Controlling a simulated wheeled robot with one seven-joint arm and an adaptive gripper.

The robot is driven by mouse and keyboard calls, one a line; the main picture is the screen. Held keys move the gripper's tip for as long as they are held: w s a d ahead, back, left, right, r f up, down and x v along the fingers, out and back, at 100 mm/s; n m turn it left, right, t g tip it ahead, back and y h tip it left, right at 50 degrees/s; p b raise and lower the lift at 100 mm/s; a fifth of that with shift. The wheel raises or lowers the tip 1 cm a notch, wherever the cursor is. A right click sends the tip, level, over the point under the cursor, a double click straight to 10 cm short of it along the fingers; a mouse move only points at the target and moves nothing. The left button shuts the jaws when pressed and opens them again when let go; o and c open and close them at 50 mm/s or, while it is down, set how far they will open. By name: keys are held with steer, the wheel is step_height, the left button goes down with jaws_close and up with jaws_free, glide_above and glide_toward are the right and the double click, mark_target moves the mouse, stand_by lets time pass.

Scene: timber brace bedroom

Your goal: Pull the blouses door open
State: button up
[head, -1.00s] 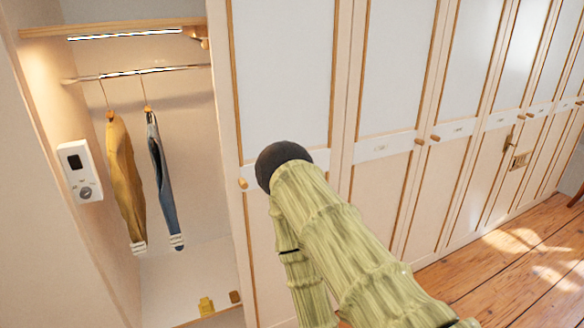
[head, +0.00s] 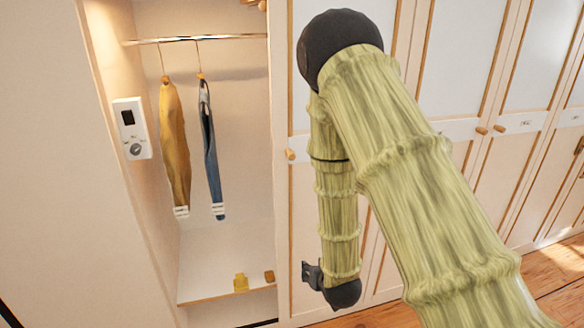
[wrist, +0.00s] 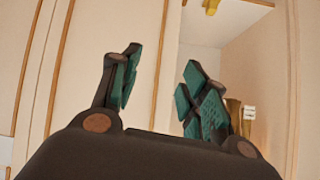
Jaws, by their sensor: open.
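A row of tall white wardrobe doors with wooden trim fills the head view; the labels are too small to read, so I cannot tell which is the blouses door. The nearest closed door (head: 303,215) has a round wooden knob (head: 290,155) at its left edge; my arm hides much of it. Two more knobs (head: 481,130) (head: 499,128) sit side by side on doors farther right. My gripper (head: 308,274) hangs low in front of the nearest door, below its knob. In the wrist view my gripper (wrist: 157,78) is open, with nothing between its fingers.
Left of the nearest door is an open compartment with a rail (head: 200,39), a mustard garment (head: 174,140) and a blue garment (head: 211,150). A small yellow object (head: 240,283) stands on its floor. A white control box (head: 132,128) is on its side wall. Wooden floor (head: 560,275) shows at right.

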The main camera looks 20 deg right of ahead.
steer(key=w+r+t+b, duration=0.3)
steer(key=w+r+t, duration=0.1)
steer(key=w+r, duration=0.6)
steer(key=t+b, duration=0.3)
steer(key=t, duration=0.1)
glide_toward(292, 158)
steer(key=shift+m+y, duration=0.3)
steer(key=shift+m, duration=0.1)
steer(key=w, duration=0.3)
steer(key=w+p, duration=0.1)
steer(key=w, duration=0.3)
steer(key=w+p, duration=0.1)
steer(key=w, duration=0.2)
steer(key=shift+w+d+r, duration=0.2)
steer(key=shift+w+r, duration=0.05)
steer(key=shift+r, duration=0.05)
jaws_close()
